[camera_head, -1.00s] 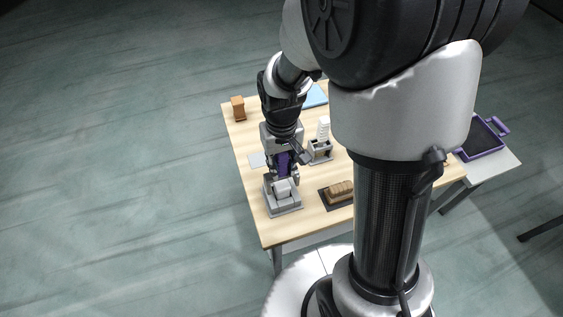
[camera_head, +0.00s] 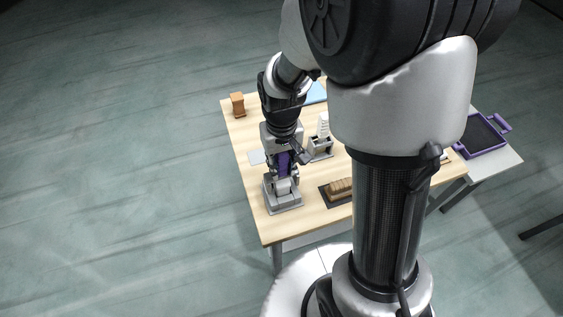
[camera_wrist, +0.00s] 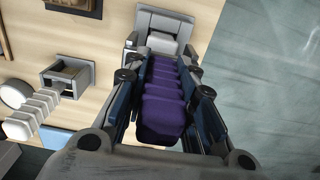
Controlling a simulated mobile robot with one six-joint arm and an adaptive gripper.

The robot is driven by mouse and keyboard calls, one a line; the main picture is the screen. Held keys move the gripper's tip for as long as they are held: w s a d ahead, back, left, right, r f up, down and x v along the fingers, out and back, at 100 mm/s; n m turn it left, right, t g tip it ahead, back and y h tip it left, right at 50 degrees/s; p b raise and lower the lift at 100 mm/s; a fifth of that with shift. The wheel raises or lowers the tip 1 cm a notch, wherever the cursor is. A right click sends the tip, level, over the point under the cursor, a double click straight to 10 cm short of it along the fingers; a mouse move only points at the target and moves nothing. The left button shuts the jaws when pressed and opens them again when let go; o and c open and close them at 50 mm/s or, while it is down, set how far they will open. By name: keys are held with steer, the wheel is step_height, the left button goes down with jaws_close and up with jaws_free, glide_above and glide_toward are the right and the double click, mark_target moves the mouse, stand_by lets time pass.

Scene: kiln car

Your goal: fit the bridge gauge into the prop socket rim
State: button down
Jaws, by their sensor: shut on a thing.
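A purple ridged piece, by its place in the jaws the bridge gauge (camera_wrist: 162,105), sits between the fingers of my gripper (camera_head: 283,176). In the wrist view my gripper (camera_wrist: 165,82) is shut on it, with a dark blue-grey finger along each side. A grey stepped fixture with a pale block on it, apparently the prop socket rim (camera_head: 285,207), stands at the table's left front. It also shows beyond the fingertips in the wrist view (camera_wrist: 147,20). My gripper is over its back part. The fingers hide the gauge's lower end, so I cannot tell whether it touches the fixture.
A grey holder (camera_head: 320,154) with a white ridged piece (camera_head: 323,127) stands right of my gripper. A brown ridged block (camera_head: 340,188) lies on a dark mat in front. A brown block (camera_head: 238,105) stands at back left. A purple-rimmed tray (camera_head: 483,138) is on a side table.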

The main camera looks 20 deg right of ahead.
steer(key=shift+f+b, duration=0.85)
steer(key=shift+f, duration=0.35)
steer(key=c, duration=1.2)
jaws_free()
steer(key=shift+c, duration=0.2)
steer(key=shift+o, duration=0.3)
steer(key=shift+o, duration=0.9)
steer(key=shift+r, duration=0.2)
steer(key=shift+r+p, duration=1.8)
steer(key=shift+r, duration=0.1)
steer(key=shift+r, duration=0.2)
